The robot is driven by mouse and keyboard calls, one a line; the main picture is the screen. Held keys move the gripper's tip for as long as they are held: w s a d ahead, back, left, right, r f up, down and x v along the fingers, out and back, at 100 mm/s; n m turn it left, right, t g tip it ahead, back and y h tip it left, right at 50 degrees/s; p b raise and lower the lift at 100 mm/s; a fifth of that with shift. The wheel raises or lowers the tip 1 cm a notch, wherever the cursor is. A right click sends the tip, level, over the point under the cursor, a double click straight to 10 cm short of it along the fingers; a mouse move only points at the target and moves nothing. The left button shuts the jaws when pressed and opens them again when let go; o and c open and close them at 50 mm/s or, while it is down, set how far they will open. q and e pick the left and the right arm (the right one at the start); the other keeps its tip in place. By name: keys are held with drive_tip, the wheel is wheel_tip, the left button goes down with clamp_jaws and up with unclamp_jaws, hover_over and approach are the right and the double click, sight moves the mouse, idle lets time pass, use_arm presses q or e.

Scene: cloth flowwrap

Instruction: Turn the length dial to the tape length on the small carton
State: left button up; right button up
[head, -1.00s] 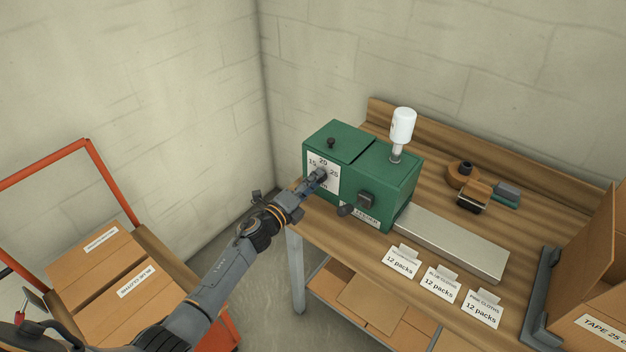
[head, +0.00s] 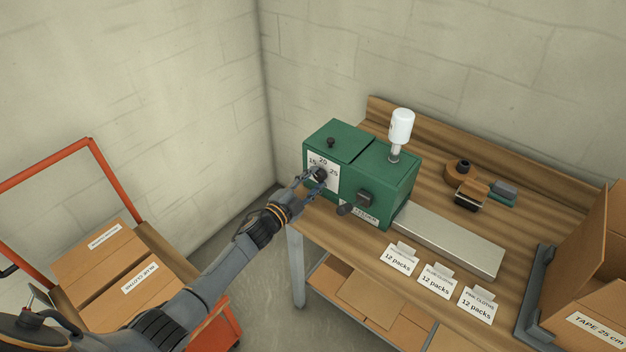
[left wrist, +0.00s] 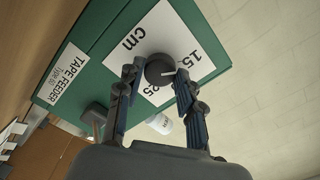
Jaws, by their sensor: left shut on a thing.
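The green tape feeder (head: 376,182) stands on the bench. Its black length dial (head: 319,174) sits on a white scale plate marked 15, 20, 25 and cm. My left gripper (head: 309,184) is shut on the dial, one finger on each side. In the left wrist view the dial (left wrist: 160,70) lies between the fingertips of that gripper (left wrist: 160,74). Its white mark points right, seemingly on the 15 side; the 20 is hidden there. A carton (head: 597,330) at the right edge carries a label reading TAPE 25 cm. My right gripper is not in view.
A white bottle (head: 401,127) stands on the feeder. A metal chute (head: 450,240) runs right, with several "12 packs" cards (head: 437,281) in front. A tape dispenser (head: 466,186) lies behind. An orange cart (head: 92,150) with cartons stands at left.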

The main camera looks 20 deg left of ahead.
use_arm(q)
drive_tip(key=shift+f+n, duration=0.15)
drive_tip(key=shift+n, duration=0.25)
drive_tip(key=o, duration=1.2)
drive_tip(key=v, duration=1.2)
